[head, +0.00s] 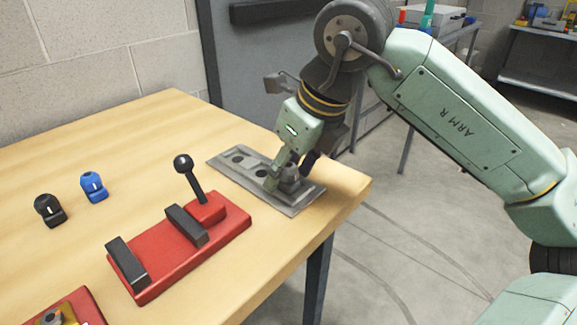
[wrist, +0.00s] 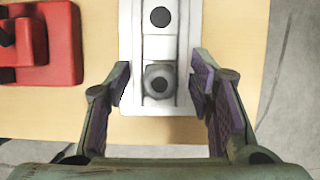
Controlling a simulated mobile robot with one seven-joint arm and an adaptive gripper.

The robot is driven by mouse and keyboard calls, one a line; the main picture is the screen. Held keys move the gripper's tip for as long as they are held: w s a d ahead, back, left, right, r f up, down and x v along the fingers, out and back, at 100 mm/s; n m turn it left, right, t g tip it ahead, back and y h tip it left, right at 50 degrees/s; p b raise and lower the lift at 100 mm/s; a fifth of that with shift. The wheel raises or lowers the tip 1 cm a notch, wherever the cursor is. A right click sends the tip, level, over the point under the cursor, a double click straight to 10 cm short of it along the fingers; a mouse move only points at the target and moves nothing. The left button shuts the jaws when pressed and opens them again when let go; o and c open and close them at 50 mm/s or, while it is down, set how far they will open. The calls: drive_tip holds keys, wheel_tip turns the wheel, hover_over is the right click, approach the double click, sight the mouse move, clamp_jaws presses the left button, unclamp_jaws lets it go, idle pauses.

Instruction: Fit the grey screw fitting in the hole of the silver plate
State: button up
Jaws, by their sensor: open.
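The silver plate (head: 225,163) lies flat near the table's far right corner, and its end shows in the wrist view (wrist: 128,50). The grey screw fitting (head: 290,181) stands upright at the plate's right end.
A red base with a black lever (head: 190,172) and dark blocks stands left of the plate. A black knob (head: 49,210) and a blue knob (head: 94,187) stand further left. The table edge (head: 345,222) is close to the plate's right end.

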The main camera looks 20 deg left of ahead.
drive_tip(key=v, duration=1.2)
drive_tip(key=shift+s, duration=0.1)
